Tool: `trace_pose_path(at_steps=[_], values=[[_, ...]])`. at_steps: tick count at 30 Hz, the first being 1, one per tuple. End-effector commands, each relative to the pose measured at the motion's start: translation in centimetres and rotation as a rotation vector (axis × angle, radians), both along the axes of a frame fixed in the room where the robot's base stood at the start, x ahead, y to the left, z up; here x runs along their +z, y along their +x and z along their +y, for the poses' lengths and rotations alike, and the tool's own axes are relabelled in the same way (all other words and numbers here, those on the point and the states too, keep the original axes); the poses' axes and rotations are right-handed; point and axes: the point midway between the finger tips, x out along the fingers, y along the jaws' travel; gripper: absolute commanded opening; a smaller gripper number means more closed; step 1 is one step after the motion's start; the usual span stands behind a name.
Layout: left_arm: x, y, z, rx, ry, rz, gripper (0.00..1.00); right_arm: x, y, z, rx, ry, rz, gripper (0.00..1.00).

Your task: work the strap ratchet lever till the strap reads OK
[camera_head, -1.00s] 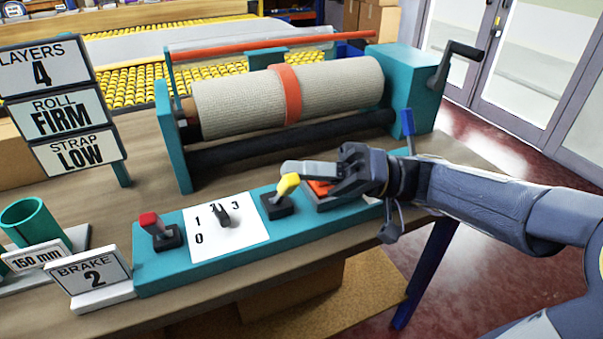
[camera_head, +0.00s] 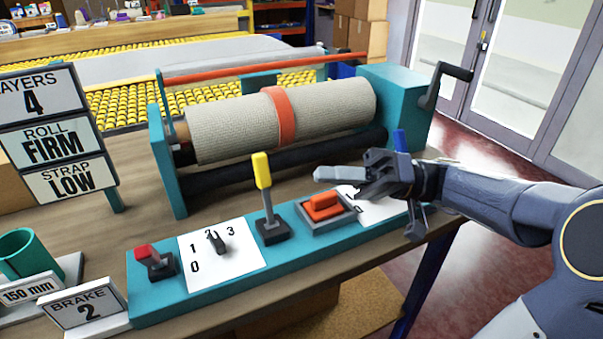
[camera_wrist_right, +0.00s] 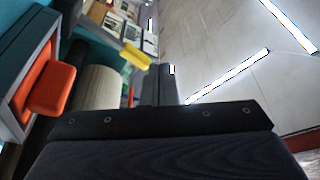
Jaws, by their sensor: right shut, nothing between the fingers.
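The control panel (camera_head: 200,285) carries a yellow-handled lever (camera_head: 262,172), which stands nearly upright on a black base. An orange handle (camera_head: 323,206) lies flat in a grey frame to its right. Neither has a readable label saying which is the strap ratchet. The yellow handle (camera_wrist_right: 135,55) and orange handle (camera_wrist_right: 50,88) also show in the right wrist view. My right gripper (camera_head: 342,180) is shut and empty, above and right of the orange handle, apart from the yellow lever. The strap sign (camera_head: 70,181) reads LOW. An orange strap (camera_head: 281,114) circles the roll. My left gripper is out of view.
The roll (camera_head: 225,127) sits in a teal frame behind the panel, with a crank (camera_head: 443,85) at right. A red lever (camera_head: 152,259) and a numbered dial (camera_head: 217,242) are on the panel's left. Other signs read layers 4, roll FIRM (camera_head: 60,138) and brake 2.

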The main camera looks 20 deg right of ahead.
Motion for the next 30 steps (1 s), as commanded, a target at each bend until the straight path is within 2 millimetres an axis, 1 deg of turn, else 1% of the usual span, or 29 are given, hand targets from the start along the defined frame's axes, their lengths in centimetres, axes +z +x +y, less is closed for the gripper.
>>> trace_pose_path(at_steps=[1, 3, 8, 30], values=[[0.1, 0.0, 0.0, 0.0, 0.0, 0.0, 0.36, -0.2, -0.2, -0.9, -0.003, 0.001, 0.002, 0.0], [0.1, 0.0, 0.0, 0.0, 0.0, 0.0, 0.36, -0.3, -0.3, -1.7, -0.003, 0.001, 0.002, 0.0], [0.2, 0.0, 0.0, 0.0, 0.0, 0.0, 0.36, -0.5, -0.7, -2.8, -0.002, 0.0, 0.0, 0.0], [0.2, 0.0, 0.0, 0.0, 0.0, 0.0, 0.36, -0.6, -0.7, -2.9, -0.002, 0.001, -0.001, 0.0]])
